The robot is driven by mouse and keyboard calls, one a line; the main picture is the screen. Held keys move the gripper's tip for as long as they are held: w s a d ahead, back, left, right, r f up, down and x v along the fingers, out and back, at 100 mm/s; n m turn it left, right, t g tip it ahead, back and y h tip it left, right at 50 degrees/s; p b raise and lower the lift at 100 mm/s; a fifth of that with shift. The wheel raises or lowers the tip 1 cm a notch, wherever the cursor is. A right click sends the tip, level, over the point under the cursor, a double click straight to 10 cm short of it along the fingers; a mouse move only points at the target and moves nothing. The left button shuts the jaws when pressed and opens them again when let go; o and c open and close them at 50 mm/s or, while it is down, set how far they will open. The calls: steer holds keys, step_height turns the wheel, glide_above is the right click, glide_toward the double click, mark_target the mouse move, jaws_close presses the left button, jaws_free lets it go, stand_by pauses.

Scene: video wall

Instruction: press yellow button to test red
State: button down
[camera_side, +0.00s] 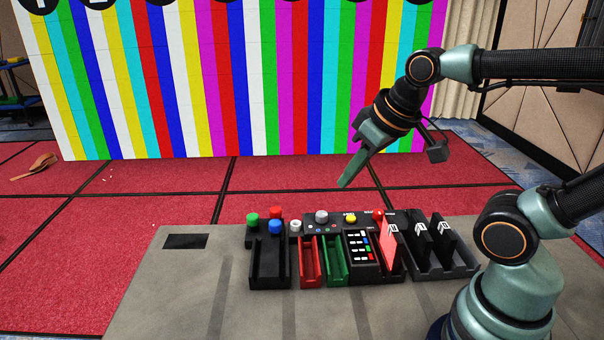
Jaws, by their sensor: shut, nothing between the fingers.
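The yellow button (350,218) sits on the dark control strip at the back of the console, between a grey knob and a red button (378,214). A red card (390,248) stands upright in a slot just right of the small keypad panel. My gripper (343,184) is shut and empty, pointing down and to the left. Its tip shows just above the yellow button in the picture, apart from it. How far it is in depth I cannot tell.
Two black cards (432,240) stand in a dark rack (462,269) at the right. A black tray (269,278), a red holder (310,272) and a green holder (336,272) stand left of the keypad (360,247). Other coloured buttons (275,213) sit at the left. A striped video wall (215,80) stands behind.

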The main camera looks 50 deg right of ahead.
steer(key=m+g, duration=0.6)
steer(key=m, duration=0.3)
glide_above(350, 218)
steer(key=shift+w+a+f, duration=0.1)
steer(key=shift+f, duration=2.6)
steer(key=f, duration=1.4)
steer(key=shift+d, duration=0.2)
